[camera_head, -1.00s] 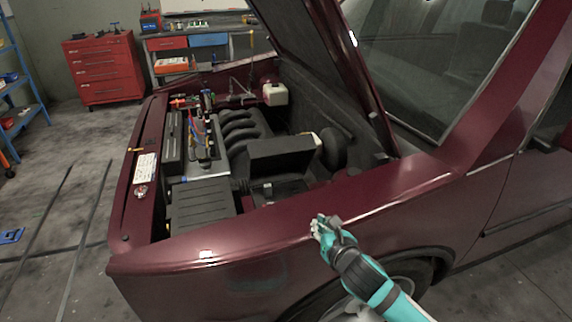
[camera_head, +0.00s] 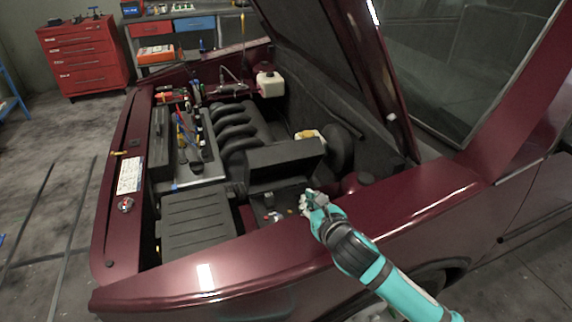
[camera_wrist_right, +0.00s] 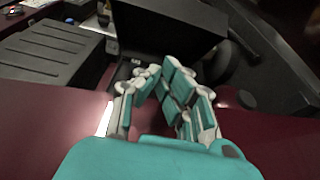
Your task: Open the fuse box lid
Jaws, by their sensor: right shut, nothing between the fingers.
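A black boxy part with a broad flat face (camera_head: 285,157) stands in the engine bay; it looks like the fuse box lid, but I cannot tell for sure whether it is raised. It shows at the top of the right wrist view (camera_wrist_right: 165,28). Below it lies a dark recess with small fittings (camera_head: 272,215). My right gripper (camera_head: 308,200) is shut and empty, reaching over the fender just below and right of the black part. In the wrist view, its fingers (camera_wrist_right: 162,75) point toward the black part's lower edge, apparently apart from it. My left gripper is out of view.
The maroon fender (camera_head: 270,260) runs under my right arm. A ribbed black cover (camera_head: 197,222) lies left of the recess. The raised hood (camera_head: 330,65) stands behind. A white reservoir (camera_head: 270,84) sits at the back. Red tool drawers (camera_head: 85,58) stand far left.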

